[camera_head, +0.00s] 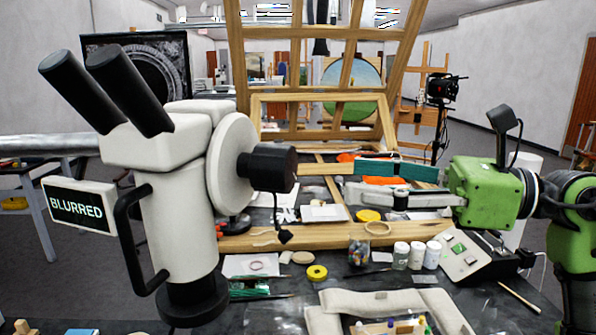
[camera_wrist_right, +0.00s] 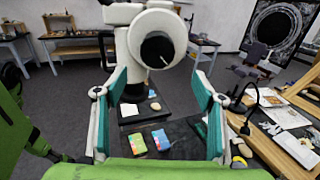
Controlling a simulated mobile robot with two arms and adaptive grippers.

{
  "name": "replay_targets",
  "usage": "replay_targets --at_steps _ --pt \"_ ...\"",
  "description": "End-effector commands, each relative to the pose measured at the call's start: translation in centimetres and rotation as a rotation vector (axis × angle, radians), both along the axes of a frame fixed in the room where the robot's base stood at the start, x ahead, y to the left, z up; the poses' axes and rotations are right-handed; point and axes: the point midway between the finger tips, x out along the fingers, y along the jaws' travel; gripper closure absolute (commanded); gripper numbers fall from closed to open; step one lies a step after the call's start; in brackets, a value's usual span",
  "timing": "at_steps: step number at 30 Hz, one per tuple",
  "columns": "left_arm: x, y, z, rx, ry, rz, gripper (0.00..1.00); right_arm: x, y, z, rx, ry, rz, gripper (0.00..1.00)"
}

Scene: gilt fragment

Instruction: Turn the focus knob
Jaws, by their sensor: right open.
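The white microscope (camera_head: 180,190) with two black eyepieces stands at the left of the head view. Its black focus knob (camera_head: 267,168) sticks out to the right from a round white disc (camera_head: 232,172). A small sign on the microscope (camera_head: 78,204) reads "BLURRED". My right gripper (camera_head: 350,181) is open, points left, and is apart from the knob, with a gap between. In the right wrist view the knob (camera_wrist_right: 158,50) faces the camera, beyond and a little above the gap between the open teal-lined fingers (camera_wrist_right: 158,80). My left gripper is not in view.
White-lidded jars (camera_head: 417,254), a glass jar (camera_head: 359,252), yellow tape (camera_head: 317,273) and a grey padded rest (camera_head: 385,300) lie below my right gripper. The air between gripper and knob looks clear.

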Motion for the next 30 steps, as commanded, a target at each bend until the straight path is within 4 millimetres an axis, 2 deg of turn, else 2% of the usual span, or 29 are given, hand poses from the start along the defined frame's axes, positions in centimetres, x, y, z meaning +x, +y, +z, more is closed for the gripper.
replay_targets --at_steps 1,3,6,8,11,18,20,30 --pt "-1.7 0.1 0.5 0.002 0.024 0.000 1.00 0.2 0.7 0.4 0.002 0.002 0.004 0.37" --pt "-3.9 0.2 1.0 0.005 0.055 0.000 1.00 0.5 1.9 0.5 0.003 0.001 0.005 0.37" --pt "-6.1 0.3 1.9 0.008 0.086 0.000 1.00 1.3 4.0 0.6 0.003 0.003 0.006 0.37" --pt "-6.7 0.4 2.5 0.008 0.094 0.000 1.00 1.7 5.2 0.6 0.005 0.004 0.006 0.37" --pt "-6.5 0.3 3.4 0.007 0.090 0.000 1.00 2.4 7.2 0.6 0.005 0.004 0.005 0.37" --pt "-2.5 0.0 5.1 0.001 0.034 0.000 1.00 3.9 10.8 0.3 0.004 0.005 0.001 0.37" --pt "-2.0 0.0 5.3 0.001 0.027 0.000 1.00 4.1 11.3 0.3 0.005 0.005 0.001 0.37" --pt "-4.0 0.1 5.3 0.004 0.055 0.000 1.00 4.3 12.0 0.0 0.002 0.002 -0.001 0.37"
